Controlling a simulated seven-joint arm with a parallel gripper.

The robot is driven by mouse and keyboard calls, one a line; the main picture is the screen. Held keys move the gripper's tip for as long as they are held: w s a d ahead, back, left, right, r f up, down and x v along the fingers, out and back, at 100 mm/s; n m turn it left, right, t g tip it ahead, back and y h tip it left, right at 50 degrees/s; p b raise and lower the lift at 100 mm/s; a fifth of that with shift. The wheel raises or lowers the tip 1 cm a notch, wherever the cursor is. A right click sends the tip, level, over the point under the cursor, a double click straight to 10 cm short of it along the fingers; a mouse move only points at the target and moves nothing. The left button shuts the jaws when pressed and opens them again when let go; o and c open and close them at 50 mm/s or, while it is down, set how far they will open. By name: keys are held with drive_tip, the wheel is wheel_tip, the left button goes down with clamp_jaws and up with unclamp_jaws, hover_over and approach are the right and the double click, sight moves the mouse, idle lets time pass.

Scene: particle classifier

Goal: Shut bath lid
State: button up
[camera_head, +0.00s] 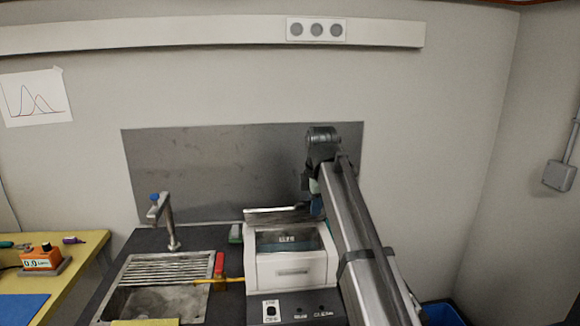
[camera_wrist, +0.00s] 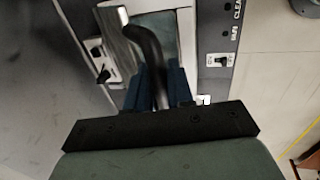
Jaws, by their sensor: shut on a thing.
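The bath (camera_head: 291,272) is a white box on the dark bench, with a dark opening in its top. Its metal lid (camera_head: 278,215) stands raised along the back edge, so the bath is open. My gripper (camera_head: 316,203) is at the right end of the lid, partly hidden by my arm. In the wrist view, the blue fingers of my gripper (camera_wrist: 158,88) are shut on a dark curved handle (camera_wrist: 146,42). The handle runs up beside a pale metal panel (camera_wrist: 119,36), which seems to be the lid. The exact join of handle and lid is unclear.
A sink (camera_head: 150,303) with a metal rack and a tap (camera_head: 169,225) is left of the bath. A red-and-yellow tool (camera_head: 219,268) lies between them. A grey panel (camera_head: 210,170) stands behind the bench. Switches (camera_head: 271,309) line the front.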

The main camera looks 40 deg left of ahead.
drive_tip(key=shift+s+d+f, duration=0.15)
drive_tip(key=shift+d+f, duration=0.05)
drive_tip(key=shift+f, duration=0.05)
drive_tip(key=shift+s+f, duration=0.1)
drive_tip(key=shift+f, duration=0.05)
drive_tip(key=shift+s+d+f, duration=0.35)
drive_tip(key=shift+d+f, duration=0.05)
drive_tip(key=shift+f, duration=0.2)
drive_tip(key=shift+s+d+f, duration=0.35)
drive_tip(key=shift+f, duration=0.25)
drive_tip(key=shift+s+d+f, duration=0.2)
drive_tip(key=shift+f, duration=0.3)
drive_tip(key=shift+s+d+f, duration=0.2)
drive_tip(key=shift+f, duration=0.3)
drive_tip(key=shift+s+d+f, duration=0.2)
drive_tip(key=shift+f, duration=0.3)
